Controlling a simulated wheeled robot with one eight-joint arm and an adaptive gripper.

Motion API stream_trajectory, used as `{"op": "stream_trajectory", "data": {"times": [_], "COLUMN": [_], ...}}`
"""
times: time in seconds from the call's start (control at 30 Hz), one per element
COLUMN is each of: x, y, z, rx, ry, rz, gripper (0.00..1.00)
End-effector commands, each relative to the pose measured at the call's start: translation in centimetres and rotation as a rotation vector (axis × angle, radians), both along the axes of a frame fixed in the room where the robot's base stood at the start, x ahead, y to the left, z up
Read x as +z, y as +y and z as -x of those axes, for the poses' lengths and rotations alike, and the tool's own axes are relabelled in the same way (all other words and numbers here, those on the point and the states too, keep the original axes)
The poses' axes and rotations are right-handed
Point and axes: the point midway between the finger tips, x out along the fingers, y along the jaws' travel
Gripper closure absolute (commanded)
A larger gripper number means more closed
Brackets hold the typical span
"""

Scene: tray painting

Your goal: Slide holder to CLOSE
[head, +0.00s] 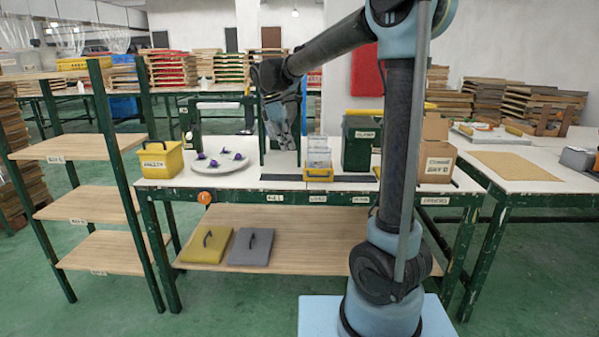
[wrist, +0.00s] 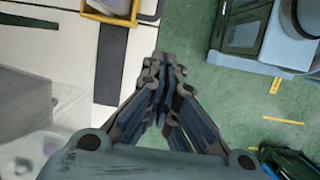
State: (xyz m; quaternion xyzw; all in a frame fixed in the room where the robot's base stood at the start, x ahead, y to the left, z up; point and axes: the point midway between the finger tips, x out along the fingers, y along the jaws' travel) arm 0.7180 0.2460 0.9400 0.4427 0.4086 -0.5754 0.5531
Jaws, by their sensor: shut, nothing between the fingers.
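The holder (head: 318,175) is a small yellow tray with clear upright panels in it. It stands on a dark rail (head: 283,178) along the front of the white table, with rail showing on both sides of it. The yellow holder (wrist: 108,14) also shows at the top of the wrist view, cut off by the edge, with the dark rail (wrist: 110,62) below it. My gripper (head: 286,143) is above the table, left of the holder and apart from it in the picture. In the wrist view my gripper (wrist: 162,66) is shut and empty. I cannot read a CLOSE mark.
A yellow bin (head: 160,160) and a round white plate (head: 219,164) with purple pieces stand left on the table. A dark green box (head: 360,143) and a cardboard box (head: 434,155) stand right. Yellow and grey panels (head: 250,247) lie on the lower shelf.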

Motion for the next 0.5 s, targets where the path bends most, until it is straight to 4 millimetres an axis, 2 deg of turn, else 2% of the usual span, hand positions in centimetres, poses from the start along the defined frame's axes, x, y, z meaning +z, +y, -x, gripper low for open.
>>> {"op": "stream_trajectory", "data": {"times": [0.1,0.2,0.37,0.5], "x": [-0.1,-0.3,-1.3,-3.3], "y": [1.8,2.3,2.1,1.5], "z": [-0.8,-1.1,-1.1,-1.2], "rx": [0.051,0.07,0.076,0.074], "ry": [0.013,0.02,0.022,0.021], "rz": [0.014,0.02,0.021,0.021], "gripper": [1.0,1.0,1.0,1.0]}}
